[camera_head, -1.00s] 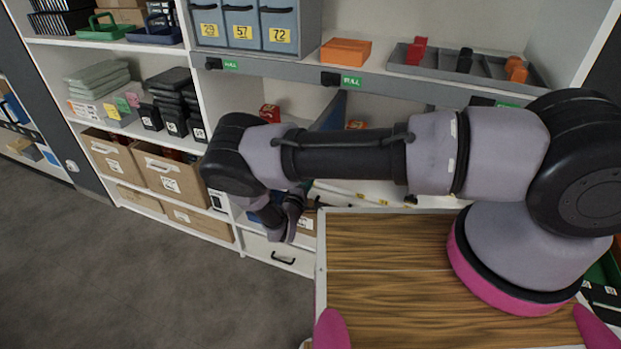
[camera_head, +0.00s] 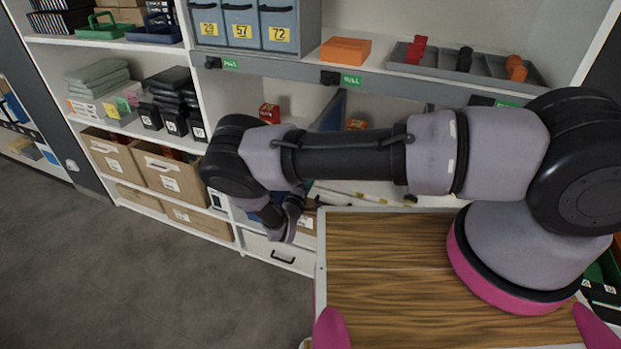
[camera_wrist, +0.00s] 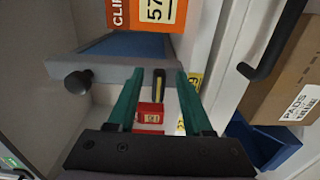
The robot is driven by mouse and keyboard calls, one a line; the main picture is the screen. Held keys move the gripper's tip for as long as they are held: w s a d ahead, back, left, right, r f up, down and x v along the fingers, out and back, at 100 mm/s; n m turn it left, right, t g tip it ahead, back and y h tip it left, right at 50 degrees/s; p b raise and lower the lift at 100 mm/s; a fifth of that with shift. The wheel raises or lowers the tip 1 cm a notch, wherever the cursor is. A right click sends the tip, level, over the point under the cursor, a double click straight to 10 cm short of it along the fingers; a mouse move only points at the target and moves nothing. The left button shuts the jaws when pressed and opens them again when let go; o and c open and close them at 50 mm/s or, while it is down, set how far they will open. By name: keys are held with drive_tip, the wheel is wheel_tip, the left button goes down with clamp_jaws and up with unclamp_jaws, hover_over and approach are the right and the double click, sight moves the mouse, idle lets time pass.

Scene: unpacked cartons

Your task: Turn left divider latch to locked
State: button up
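My gripper (camera_wrist: 160,76) is open in the wrist view, its two green fingers spread apart. A small black piece with a yellow face (camera_wrist: 159,83), perhaps the divider latch, shows between the fingertips. I cannot tell its setting or whether the fingers touch it. It is by a grey bar (camera_wrist: 112,78) with a blue divider panel (camera_wrist: 118,45) beside it. In the head view, a blue divider (camera_head: 334,108) stands behind my arm. My gripper's fingers are hidden there below the bent wrist, and no latch can be made out.
A black knob (camera_wrist: 78,86) sticks out from the grey bar. A red box (camera_wrist: 151,114) shows between the fingers, and an orange carton (camera_wrist: 150,12) is above. A black handle (camera_wrist: 276,40), a cardboard box (camera_wrist: 290,85) and a blue bin (camera_wrist: 262,143) are at the right.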

drive_tip(key=v, duration=1)
drive_tip(key=shift+s, duration=0.4)
drive_tip(key=shift+a, duration=0.15)
